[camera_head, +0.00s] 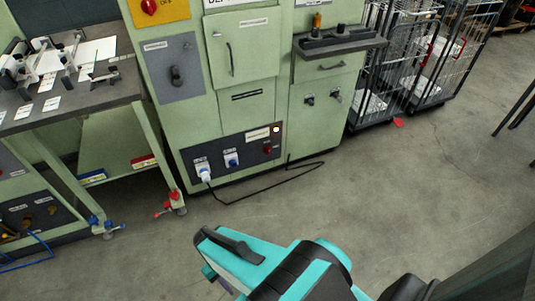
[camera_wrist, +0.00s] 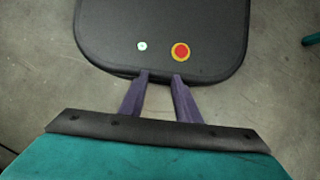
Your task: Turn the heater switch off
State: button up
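The green cabinet (camera_head: 231,100) stands at the upper middle of the head view. A black rotary switch (camera_head: 175,76) sits on its grey left panel. A red knob (camera_head: 150,6) on a yellow plate marked "OFF" is at the top edge, partly cut off. The labels are too small to tell which one is the heater switch. My gripper (camera_wrist: 161,76) shows in the wrist view with its two purple fingers apart and nothing between them, away from the cabinet.
Wire cage trolleys (camera_head: 383,67) stand right. The floor (camera_head: 400,190) before the cabinet is largely clear.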

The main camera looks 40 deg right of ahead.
jog(key=w+d+f+t+y+b, duration=0.25)
jog(key=w+f+b, duration=0.25)
jog(key=w, duration=0.4)
jog(key=w+d+f+t+y+b, duration=0.25)
jog(key=w+f+b, duration=0.2)
jog(key=w, duration=0.45)
jog(key=w+d+m+t+h+b, duration=0.2)
jog(key=w+d+t+b, duration=0.75)
jog(key=w+d, duration=0.85)
jog(key=s+d+r+m+t+h+b, duration=0.1)
jog(key=d+h+b, duration=0.3)
jog(key=d, duration=1.4)
jog(key=s+d+r+m+t+h+b, duration=0.1)
jog(key=d+b, duration=0.6)
jog(key=d, duration=1.2)
notch_tip(320, 180, up, 2)
jog(key=s+t+h, duration=0.1)
jog(key=h, duration=0.2)
jog(key=shift+s+d+r+m+b, duration=0.15)
jog(key=shift+s+d+m+b, duration=0.15)
jog(key=shift+b, duration=0.1)
jog(key=shift+w+t, duration=0.1)
jog(key=shift+t, duration=0.15)
